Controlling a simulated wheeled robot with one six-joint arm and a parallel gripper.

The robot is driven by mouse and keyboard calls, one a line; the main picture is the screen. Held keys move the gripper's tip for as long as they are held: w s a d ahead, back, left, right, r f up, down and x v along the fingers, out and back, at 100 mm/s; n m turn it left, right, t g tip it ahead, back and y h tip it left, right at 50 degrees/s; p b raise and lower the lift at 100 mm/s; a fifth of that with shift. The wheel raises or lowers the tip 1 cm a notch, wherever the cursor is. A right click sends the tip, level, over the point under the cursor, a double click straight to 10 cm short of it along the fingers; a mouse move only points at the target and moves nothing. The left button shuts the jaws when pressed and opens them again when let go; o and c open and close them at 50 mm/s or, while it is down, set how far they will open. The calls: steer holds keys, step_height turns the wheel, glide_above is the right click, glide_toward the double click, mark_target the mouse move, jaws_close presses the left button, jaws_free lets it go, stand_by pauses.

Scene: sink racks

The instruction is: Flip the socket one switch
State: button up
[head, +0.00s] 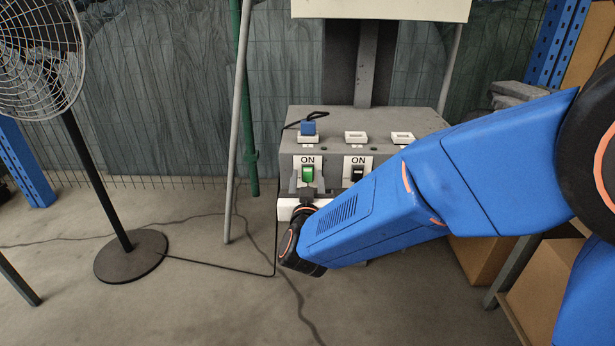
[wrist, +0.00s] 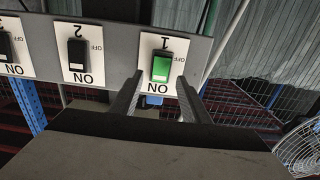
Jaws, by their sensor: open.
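The socket one switch (wrist: 161,67) is a green rocker on a white plate marked 1, OFF and ON in the wrist view. It is lit bright green. In the head view the green switch (head: 308,174) sits on the left of the grey box's front, under an ON label. My gripper (wrist: 160,88) is open, with one finger on each side of the green switch's plate. I cannot tell whether the fingers touch the panel. In the head view my gripper (head: 307,190) is just below the green switch, partly hidden by my wrist.
A black switch marked 2 (wrist: 78,54) sits beside it, with another black one (wrist: 5,46) further left in the wrist view. The grey box (head: 430,121) has a blue plug (head: 308,127) in its left top socket. A fan base (head: 131,256) stands on the floor at left.

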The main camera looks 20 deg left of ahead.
steer(key=shift+w+a, duration=0.2)
steer(key=shift+w, duration=0.45)
steer(key=c, duration=1.1)
steer(key=shift+o, duration=0.2)
steer(key=shift+f+t, duration=0.35)
steer(key=shift+t, duration=0.35)
steer(key=shift+s+f+t+y, duration=0.1)
steer(key=shift+f+t+y, duration=0.1)
steer(key=shift+t+y, duration=0.5)
steer(key=o, duration=1.1)
steer(key=shift+c, duration=0.2)
steer(key=shift+s, duration=0.15)
